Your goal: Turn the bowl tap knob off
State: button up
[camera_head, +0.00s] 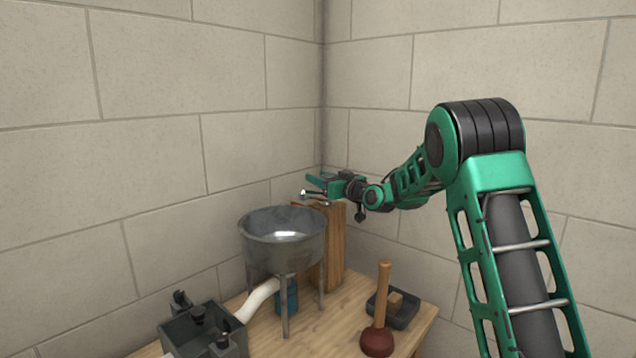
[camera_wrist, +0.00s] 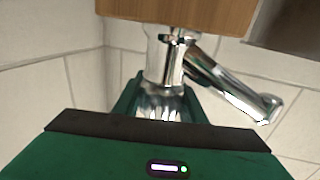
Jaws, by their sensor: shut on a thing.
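The chrome bowl tap (camera_wrist: 168,60) is fixed to a wooden post (camera_wrist: 185,12), which shows at the top of the wrist view. Its ridged knob (camera_wrist: 160,106) sits between the fingers of my gripper (camera_wrist: 162,108), which is shut on it. The chrome spout (camera_wrist: 232,90) slants away to the lower right. In the head view my gripper (camera_head: 318,187) is at the top of the post (camera_head: 335,245), behind the rim of the grey metal bowl (camera_head: 283,222). There the tap is small, and my gripper largely hides the knob.
The bowl stands on thin legs on a wooden table (camera_head: 340,318), with a white pipe (camera_head: 258,298) and a blue container (camera_head: 287,297) below. A plunger (camera_head: 379,330) and a dark tray (camera_head: 402,312) stand right. A grey box (camera_head: 203,335) stands front left. Block walls meet behind.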

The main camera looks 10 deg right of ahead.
dwell(0.3)
jog(key=o, duration=1.1)
jog(key=shift+c, duration=0.2)
jog(key=v, duration=1)
jog(key=shift+s, duration=0.35)
